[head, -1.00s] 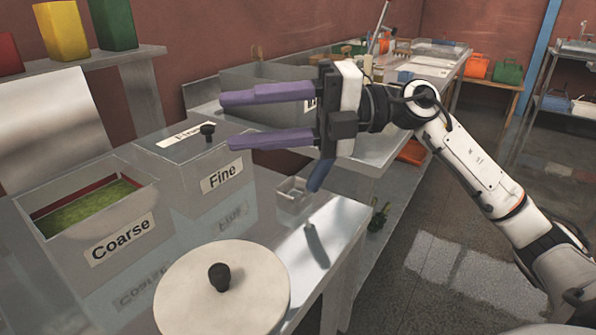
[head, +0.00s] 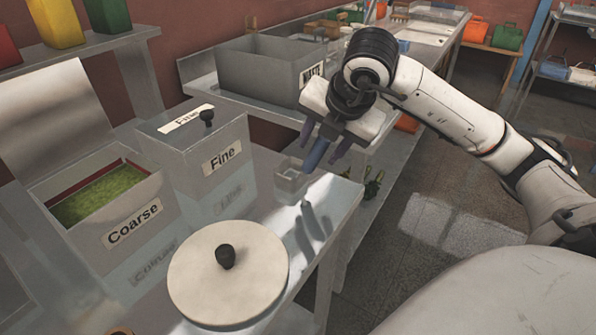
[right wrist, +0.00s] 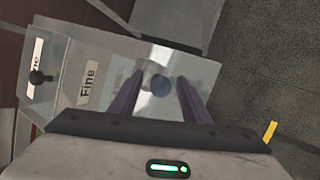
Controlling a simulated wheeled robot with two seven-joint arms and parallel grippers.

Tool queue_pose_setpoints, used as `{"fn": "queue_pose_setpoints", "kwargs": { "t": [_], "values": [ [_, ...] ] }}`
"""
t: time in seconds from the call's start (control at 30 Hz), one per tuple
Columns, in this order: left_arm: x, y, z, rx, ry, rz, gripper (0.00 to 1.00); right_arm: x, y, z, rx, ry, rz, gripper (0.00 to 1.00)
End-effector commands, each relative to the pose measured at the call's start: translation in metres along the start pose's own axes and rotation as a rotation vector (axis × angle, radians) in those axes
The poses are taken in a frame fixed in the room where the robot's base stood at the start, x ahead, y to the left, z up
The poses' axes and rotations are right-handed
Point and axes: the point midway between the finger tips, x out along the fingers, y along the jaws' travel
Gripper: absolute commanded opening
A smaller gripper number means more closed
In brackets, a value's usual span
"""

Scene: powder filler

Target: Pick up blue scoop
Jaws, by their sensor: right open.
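The blue scoop (head: 317,153) stands on the metal table with its blue handle pointing up and tilted. Its clear, box-shaped bowl (head: 291,179) rests at the table's right side. My right gripper (head: 319,150) points down over the handle, open, with its purple fingers on either side of it. In the right wrist view the round blue handle end (right wrist: 161,86) shows between the open fingers (right wrist: 160,79), with a gap to each side. My left gripper is not in view.
The Fine box (head: 222,158) with a black-knobbed lid and the open Coarse box (head: 133,229) of green powder stand left of the scoop. A round white lid (head: 200,285) lies in front. A grey Waste bin (head: 262,70) is behind. The table's right edge is close.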

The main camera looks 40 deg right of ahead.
Motion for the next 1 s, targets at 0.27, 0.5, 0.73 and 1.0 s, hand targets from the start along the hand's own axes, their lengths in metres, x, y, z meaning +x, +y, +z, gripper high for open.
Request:
{"fn": "queue_pose_setpoints", "kwargs": {
  "t": [0.27,0.5,0.73,1.0],
  "values": [
    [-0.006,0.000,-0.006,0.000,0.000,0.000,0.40,0.028,0.000,-0.002,-0.001,0.004,-0.003,0.43],
    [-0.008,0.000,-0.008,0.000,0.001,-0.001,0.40,0.056,0.000,-0.002,-0.002,0.002,0.000,0.43],
    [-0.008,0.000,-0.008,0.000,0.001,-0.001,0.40,0.057,0.000,-0.002,-0.003,0.001,0.002,0.43],
    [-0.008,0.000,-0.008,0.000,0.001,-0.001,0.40,0.057,0.000,-0.002,-0.002,0.001,0.002,0.00]
  ]
}}
